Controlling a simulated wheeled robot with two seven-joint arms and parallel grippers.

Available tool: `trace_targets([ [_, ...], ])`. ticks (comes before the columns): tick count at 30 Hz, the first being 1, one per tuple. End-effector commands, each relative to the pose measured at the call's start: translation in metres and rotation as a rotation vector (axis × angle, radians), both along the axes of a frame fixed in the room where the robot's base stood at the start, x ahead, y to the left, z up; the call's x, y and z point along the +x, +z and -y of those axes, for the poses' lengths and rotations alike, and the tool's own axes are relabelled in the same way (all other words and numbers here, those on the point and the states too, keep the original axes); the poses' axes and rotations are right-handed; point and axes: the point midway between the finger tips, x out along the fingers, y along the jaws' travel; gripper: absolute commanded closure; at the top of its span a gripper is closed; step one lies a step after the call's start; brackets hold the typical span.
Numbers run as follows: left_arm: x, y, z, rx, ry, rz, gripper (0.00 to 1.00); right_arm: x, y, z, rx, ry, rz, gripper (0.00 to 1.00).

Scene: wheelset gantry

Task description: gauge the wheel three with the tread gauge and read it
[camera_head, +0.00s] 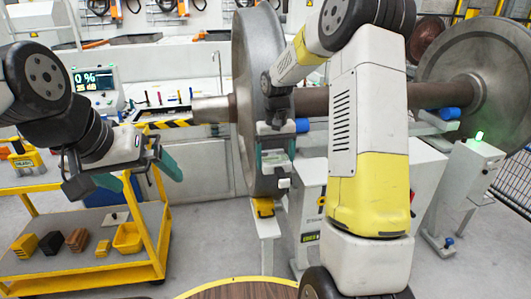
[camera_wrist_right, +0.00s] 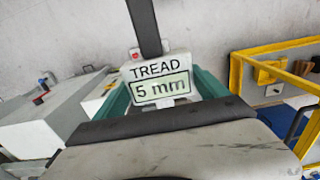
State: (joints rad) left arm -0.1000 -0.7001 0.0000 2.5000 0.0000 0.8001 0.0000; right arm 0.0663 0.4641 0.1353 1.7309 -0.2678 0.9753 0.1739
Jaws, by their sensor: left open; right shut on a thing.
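The tread gauge (camera_wrist_right: 160,80) is between the teal fingers of my right gripper (camera_wrist_right: 165,95). Its display faces the right wrist camera and reads "TREAD 5 mm". In the head view my right gripper (camera_head: 275,152) is at the face of the near large steel wheel (camera_head: 255,50), on its axle (camera_head: 315,101). No number shows on this wheel. The arm and gripper hide part of it, and I cannot tell exactly where the gauge touches. My left gripper (camera_head: 137,181) is open and empty, left of the wheel, above the yellow cart.
A yellow cart (camera_head: 90,272) with blocks and a yellow bin (camera_head: 128,238) stands at lower left. A monitor (camera_head: 93,79) reads "0 %". A second wheel (camera_head: 480,75) is at right, near a white post (camera_head: 478,155) with a green light. A round brown surface (camera_head: 240,291) is at the bottom.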

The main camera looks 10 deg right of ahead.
Motion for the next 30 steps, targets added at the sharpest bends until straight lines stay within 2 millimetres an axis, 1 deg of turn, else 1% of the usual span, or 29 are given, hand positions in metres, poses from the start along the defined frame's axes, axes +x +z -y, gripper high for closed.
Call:
trace_targets([
  [30, 0.000, 0.000, 0.000, 0.000, 0.000, 0.000, 0.00, -0.061, 0.001, 0.002, 0.000, 0.000, 0.001, 0.86],
])
